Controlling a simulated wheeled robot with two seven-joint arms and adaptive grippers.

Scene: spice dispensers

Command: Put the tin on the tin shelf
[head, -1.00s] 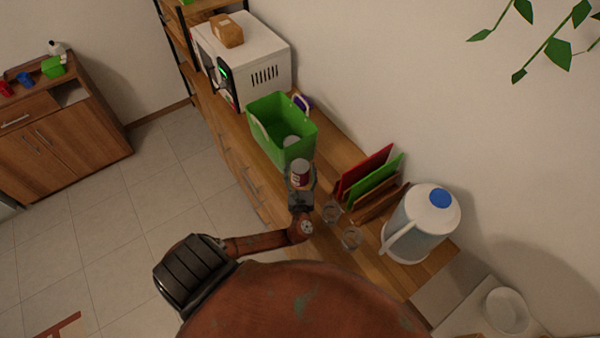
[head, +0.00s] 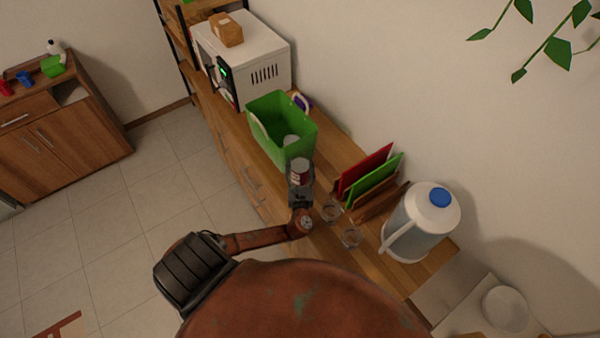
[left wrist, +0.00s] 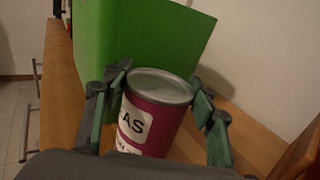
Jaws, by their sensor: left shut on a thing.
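My left gripper (head: 300,166) is shut on a dark red tin (head: 299,178) with a grey lid and a white label. In the left wrist view the tin (left wrist: 150,120) is upright, slightly tilted in the picture, between the two fingers (left wrist: 160,95). The tin is at the near side of a green open bin (head: 284,105), which also shows behind it in the left wrist view (left wrist: 140,45). Whether the tin touches the counter is unclear. Which surface is the tin shelf I cannot tell. My right gripper is not in view.
The wooden counter (head: 337,150) runs along the wall. A white microwave (head: 258,55) stands beyond the bin. Red and green boards (head: 372,178), glasses (head: 351,238) and a white water jug (head: 422,225) stand nearer. A pale round object (head: 291,141) lies in the bin.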

